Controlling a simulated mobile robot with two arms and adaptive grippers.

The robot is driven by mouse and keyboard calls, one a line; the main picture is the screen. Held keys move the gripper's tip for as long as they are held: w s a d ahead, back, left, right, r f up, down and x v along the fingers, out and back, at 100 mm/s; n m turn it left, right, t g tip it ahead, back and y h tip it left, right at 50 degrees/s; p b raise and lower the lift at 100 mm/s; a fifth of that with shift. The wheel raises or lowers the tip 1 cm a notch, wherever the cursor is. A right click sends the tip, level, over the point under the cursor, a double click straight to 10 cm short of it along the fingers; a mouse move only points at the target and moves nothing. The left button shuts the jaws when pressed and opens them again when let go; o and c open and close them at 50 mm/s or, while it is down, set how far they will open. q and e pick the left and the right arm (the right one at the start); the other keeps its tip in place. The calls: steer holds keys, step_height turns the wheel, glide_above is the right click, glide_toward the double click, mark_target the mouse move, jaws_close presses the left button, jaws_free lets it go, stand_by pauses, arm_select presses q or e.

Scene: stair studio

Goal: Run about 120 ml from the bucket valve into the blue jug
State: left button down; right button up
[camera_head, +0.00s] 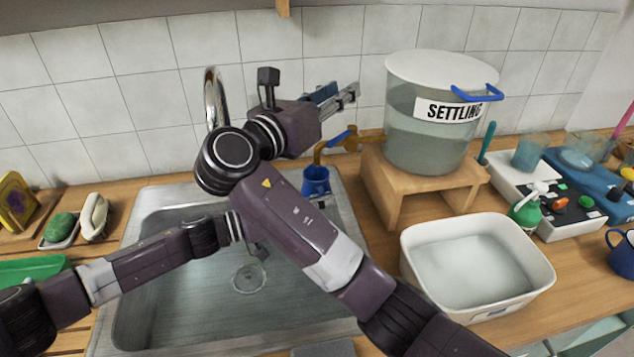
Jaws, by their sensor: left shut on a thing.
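The bucket labelled SETTLING (432,112) stands on a wooden stand (440,182) and holds cloudy liquid. Its brass valve (345,139) has a blue lever and a spout bent down to the left. The blue jug (316,176) is upright below the spout, over the sink's right edge; its contents cannot be made out. My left gripper (318,198) is shut on the jug, mostly hidden behind my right arm. My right gripper (340,98) is open and empty, above and left of the valve lever, apart from it.
The steel sink (180,322) lies below my arms, with its tap (212,98) behind. A white basin of liquid (476,262) sits right of the sink. Soaps and sponges lie left.

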steer(key=shift+s+a+r, duration=0.1)
steer(key=shift+a, duration=0.05)
arm_select(q)
steer(key=s+a, duration=0.4)
steer(key=s, duration=0.1)
